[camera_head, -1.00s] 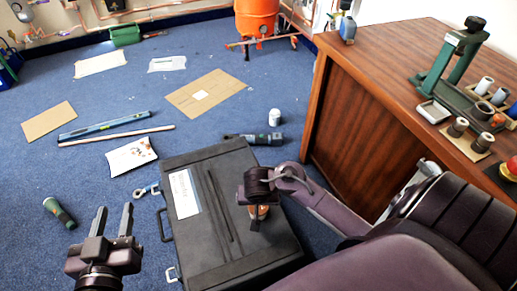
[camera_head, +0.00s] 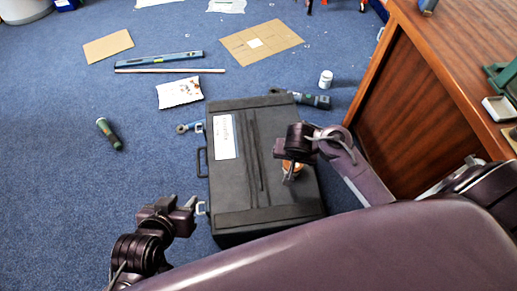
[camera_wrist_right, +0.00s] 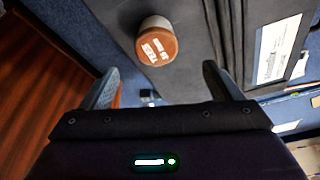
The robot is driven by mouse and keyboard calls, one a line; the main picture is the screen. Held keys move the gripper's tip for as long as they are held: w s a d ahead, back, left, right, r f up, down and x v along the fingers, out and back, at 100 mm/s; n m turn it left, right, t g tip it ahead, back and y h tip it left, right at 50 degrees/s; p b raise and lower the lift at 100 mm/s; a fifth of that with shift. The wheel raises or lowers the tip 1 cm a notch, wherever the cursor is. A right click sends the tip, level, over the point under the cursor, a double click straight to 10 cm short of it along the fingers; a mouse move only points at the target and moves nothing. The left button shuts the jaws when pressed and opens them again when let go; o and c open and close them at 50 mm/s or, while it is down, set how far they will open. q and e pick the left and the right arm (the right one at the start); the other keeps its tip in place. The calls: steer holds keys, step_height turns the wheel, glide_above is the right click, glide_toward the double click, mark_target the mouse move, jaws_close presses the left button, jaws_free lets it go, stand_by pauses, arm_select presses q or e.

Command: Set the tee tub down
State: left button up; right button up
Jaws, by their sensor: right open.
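The tee tub is a small pale tub with an orange-brown lid and white labels (camera_wrist_right: 157,45). It stands on the closed black case and also shows in the head view (camera_head: 293,169), partly hidden by my right gripper. My right gripper (camera_wrist_right: 160,80) is open and empty; in the wrist view its fingertips are spread, with the tub beyond them and apart from them. My left gripper (camera_head: 182,204) is empty and looks open, beside the case's front left corner in the head view.
The black case (camera_head: 235,218) lies flat on blue carpet, with a white label on its lid. A wooden desk (camera_head: 420,90) stands to the right. A white bottle (camera_head: 326,80), a green-handled tool (camera_head: 108,133), a level (camera_head: 160,60) and cardboard sheets lie around.

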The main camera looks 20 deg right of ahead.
steer(key=s+a+r+n+t+y, duration=0.1)
steer(key=s+a+n+y, duration=0.1)
steer(key=a+n, duration=0.35)
steer(key=s+a+r+n+t+y, duration=0.1)
steer(key=s+a+r+n+y, duration=0.15)
steer(key=a, duration=0.55)
steer(key=s+a+r+n+t+y, duration=0.1)
steer(key=a+r+n+t+y, duration=0.1)
steer(key=r, duration=0.4)
steer(key=shift+a+n+t, duration=0.6)
steer(key=shift+a+n, duration=0.2)
steer(key=shift+a, duration=0.45)
